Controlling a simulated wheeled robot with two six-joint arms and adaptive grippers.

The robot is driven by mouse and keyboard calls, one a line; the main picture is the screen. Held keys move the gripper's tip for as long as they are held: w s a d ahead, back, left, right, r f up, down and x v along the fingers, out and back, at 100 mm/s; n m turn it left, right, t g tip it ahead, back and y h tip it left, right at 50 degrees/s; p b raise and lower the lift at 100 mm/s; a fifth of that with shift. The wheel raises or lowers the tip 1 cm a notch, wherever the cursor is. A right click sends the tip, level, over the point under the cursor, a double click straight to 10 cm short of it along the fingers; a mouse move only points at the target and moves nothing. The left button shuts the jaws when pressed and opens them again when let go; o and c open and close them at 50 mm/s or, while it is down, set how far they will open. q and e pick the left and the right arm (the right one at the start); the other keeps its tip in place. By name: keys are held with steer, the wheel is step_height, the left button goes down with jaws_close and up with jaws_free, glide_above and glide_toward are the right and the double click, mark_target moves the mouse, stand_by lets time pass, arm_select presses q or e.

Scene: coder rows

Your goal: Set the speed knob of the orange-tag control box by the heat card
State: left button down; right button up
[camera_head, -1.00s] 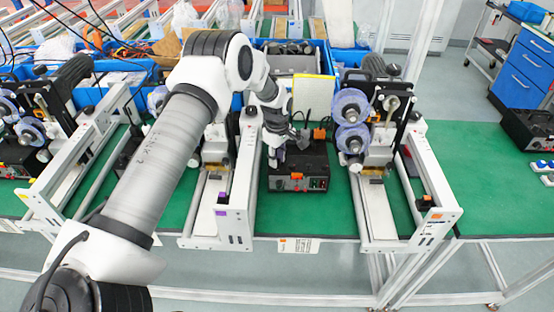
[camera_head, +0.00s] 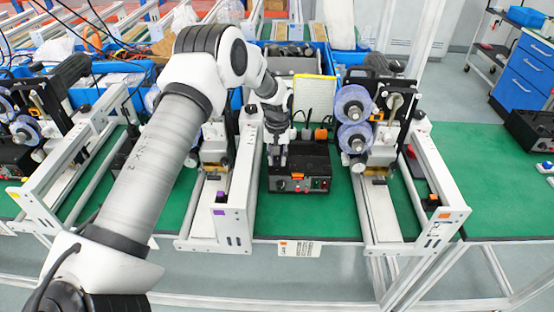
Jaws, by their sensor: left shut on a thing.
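The orange-tag control box (camera_head: 312,171) is a black box on the green bench top, with an orange tag (camera_head: 297,176) and small buttons on its front panel. My left gripper (camera_head: 277,161) points down over the left part of the box. It is shut on what appears to be the speed knob, which its fingers hide. The knob's setting cannot be read. A small white card (camera_head: 299,249) with an orange mark hangs at the bench's front edge below the box; its writing is too small to read. My right gripper is not in view.
White-railed coder machines stand on both sides of the box; the right one (camera_head: 431,190) has blue reels (camera_head: 352,103). A yellow-edged board (camera_head: 314,98) and blue bins stand behind. The green bench (camera_head: 488,190) is clear at the right.

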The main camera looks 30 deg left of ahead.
mark_target(278, 159)
arm_select(q)
steer(key=m, duration=0.2)
steer(key=m+b, duration=0.1)
steer(key=m, duration=0.2)
steer(key=shift+f+m, duration=0.2)
steer(key=shift+m, duration=0.1)
steer(key=shift+m+b, duration=0.45)
steer(key=shift+m, duration=1.75)
steer(key=c, duration=0.9)
jaws_free()
steer(key=shift+c, duration=0.2)
steer(key=shift+w+f, duration=0.1)
steer(key=shift+w, duration=0.15)
step_height(278, 159, up, 12)
steer(key=shift+a, duration=0.1)
